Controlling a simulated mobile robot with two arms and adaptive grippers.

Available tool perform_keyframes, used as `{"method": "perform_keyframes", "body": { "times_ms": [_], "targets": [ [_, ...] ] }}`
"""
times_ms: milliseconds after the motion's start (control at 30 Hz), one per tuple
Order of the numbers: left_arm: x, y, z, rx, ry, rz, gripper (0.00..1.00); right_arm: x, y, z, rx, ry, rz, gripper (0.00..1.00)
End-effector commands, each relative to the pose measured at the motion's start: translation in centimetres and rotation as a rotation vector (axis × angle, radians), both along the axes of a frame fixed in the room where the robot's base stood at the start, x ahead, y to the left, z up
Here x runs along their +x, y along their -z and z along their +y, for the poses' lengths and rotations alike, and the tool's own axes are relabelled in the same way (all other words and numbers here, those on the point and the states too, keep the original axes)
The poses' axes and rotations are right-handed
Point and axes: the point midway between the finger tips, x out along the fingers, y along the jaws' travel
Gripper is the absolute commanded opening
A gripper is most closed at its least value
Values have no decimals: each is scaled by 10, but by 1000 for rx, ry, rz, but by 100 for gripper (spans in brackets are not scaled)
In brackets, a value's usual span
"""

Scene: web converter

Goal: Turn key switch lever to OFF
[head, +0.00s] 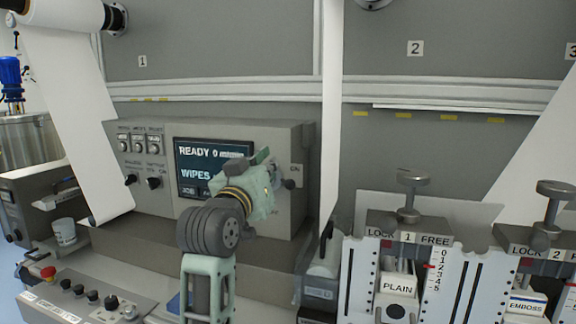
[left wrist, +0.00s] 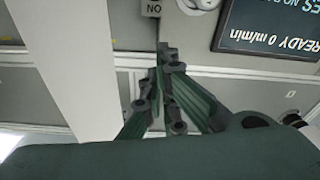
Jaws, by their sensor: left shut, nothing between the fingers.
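The key switch lever (head: 290,184) is a small dark knob on the grey console's front, right of the screen, with a small "ON" label (head: 296,169) above it. My left gripper (head: 266,158) is in front of the screen's right edge, close to the left of the lever. Its fingers are shut and empty; contact with the lever cannot be told. In the left wrist view, which is upside down, the closed fingers (left wrist: 166,52) point toward the panel near the "ON" label (left wrist: 152,8). A round switch plate (left wrist: 200,3) is cut off at the top edge there. My right gripper is not in view.
The screen (head: 205,165) reads "READY" and is partly hidden by my left arm. Small knobs (head: 153,183) sit left of it. A lower control panel with a red button (head: 47,272) and a cup (head: 64,232) are at left. Slotted lock units (head: 410,240) stand at right.

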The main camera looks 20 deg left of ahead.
Motion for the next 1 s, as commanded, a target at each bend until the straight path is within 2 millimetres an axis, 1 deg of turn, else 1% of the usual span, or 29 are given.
{"method": "perform_keyframes", "body": {
  "times_ms": [33, 100, 200, 267, 367, 433, 600, 667, 767, 900, 933, 1000],
  "targets": [
    [0, 0, 0, 0, 0, 1, 0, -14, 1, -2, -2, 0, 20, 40],
    [0, 1, 0, 0, 0, 1, 0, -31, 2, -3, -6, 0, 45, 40],
    [1, 1, 0, 0, 0, 2, 0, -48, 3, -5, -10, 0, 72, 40],
    [3, 0, 0, 0, 1, 3, 0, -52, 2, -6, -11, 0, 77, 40],
    [11, -2, 0, 0, 1, 3, 0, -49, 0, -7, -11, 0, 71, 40],
    [21, -4, 0, -1, 1, 3, 0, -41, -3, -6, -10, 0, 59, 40],
    [52, -8, -1, -1, 1, 5, 0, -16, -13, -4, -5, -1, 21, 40],
    [64, -10, -1, -1, 1, 5, 0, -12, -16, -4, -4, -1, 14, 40],
    [81, -13, -1, 0, 1, 5, 0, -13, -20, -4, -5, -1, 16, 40],
    [102, -14, -1, 0, 1, 5, 0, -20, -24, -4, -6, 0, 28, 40],
    [99, -3, -3, -1, 2, 8, 0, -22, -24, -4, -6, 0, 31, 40],
    [96, 8, -5, -2, 2, 7, 0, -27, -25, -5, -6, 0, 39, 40]
  ]
}}
